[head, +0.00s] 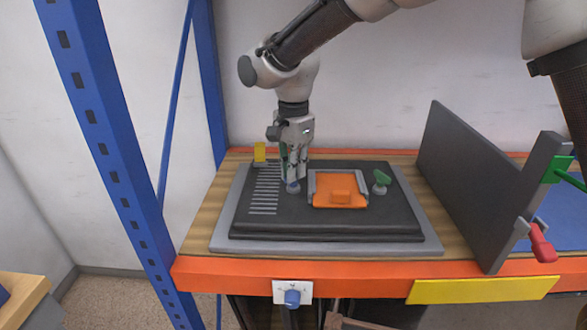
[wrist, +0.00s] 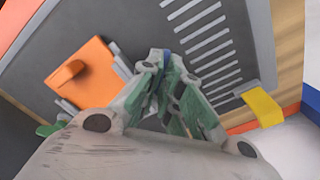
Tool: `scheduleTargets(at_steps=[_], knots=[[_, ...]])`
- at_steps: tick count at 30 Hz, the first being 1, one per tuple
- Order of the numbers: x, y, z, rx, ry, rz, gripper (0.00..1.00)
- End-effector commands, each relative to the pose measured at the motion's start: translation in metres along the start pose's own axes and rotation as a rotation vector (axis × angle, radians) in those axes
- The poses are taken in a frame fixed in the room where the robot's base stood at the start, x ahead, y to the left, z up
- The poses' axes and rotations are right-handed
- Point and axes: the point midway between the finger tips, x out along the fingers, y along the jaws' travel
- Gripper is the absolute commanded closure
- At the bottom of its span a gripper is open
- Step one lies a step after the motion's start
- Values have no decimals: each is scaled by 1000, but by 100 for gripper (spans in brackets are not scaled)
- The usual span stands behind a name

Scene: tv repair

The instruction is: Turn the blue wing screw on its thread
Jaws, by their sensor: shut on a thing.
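The blue wing screw (head: 293,186) stands on the dark panel (head: 330,225), left of the orange block. My gripper (head: 292,176) points down over it, with its fingers closed on the screw. In the wrist view my gripper (wrist: 163,62) has its fingertips together, and only a sliver of the blue wing screw (wrist: 166,54) shows between them. Most of the screw is hidden by the fingers. I cannot tell how far it is turned.
An orange block (head: 340,190) with a raised tab sits on the panel, and a green wing screw (head: 381,181) stands right of it. A yellow piece (head: 260,153) is behind left. A tall grey board (head: 475,185) stands at right.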

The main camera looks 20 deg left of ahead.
Motion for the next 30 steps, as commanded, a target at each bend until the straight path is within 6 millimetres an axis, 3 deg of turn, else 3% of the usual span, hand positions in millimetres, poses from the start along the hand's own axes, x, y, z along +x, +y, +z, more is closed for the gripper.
scheduleTargets(at_steps=[18, 30], knots=[[-4, -3, 0, 542, -3, -10, 100], [-4, -3, 0, 717, -4, -11, 100]])
